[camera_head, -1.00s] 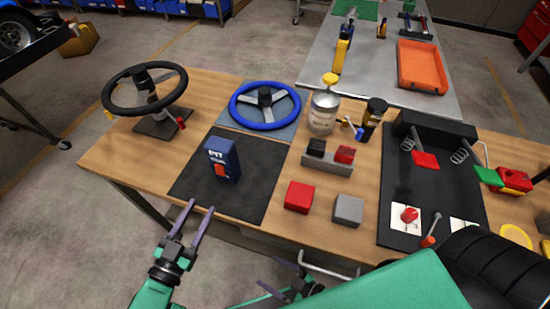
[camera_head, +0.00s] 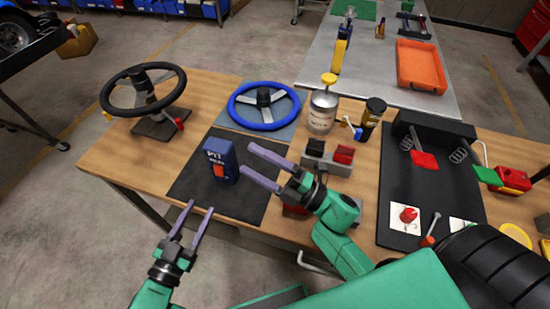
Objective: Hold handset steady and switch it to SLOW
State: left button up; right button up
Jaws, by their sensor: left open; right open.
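The handset (camera_head: 219,161) is a dark blue box with "PIT" lettering and an orange-red switch (camera_head: 219,171) on its front. It stands upright on a black mat (camera_head: 248,206). The switch's setting is too small to read. My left gripper (camera_head: 200,206) is open and empty at the table's front edge, below and left of the handset. My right gripper (camera_head: 248,161) is open and empty, just right of the handset, with its fingers pointing left toward it. Neither gripper visibly touches the handset.
A black steering wheel (camera_head: 143,88) stands at the left and a blue one (camera_head: 264,106) lies behind the mat. A silver can (camera_head: 322,111) and a grey block holder (camera_head: 326,162) stand right of the mat. My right gripper and arm cover the small blocks in front. A pedal board (camera_head: 420,195) is further right.

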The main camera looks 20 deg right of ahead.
jog(key=w+d+n+h, duration=0.4)
jog(key=w+d+n, duration=0.2)
jog(key=n, duration=0.3)
jog(key=n+g+y, duration=0.3)
jog(key=n+g, duration=0.1)
jog(key=n, duration=0.8)
send_near(206, 142)
jog(key=x, duration=0.7)
jog(key=shift+w+f, duration=0.1)
jog(key=shift+f, duration=0.1)
jog(key=shift+d, duration=0.1)
jog(key=shift+c, duration=0.3)
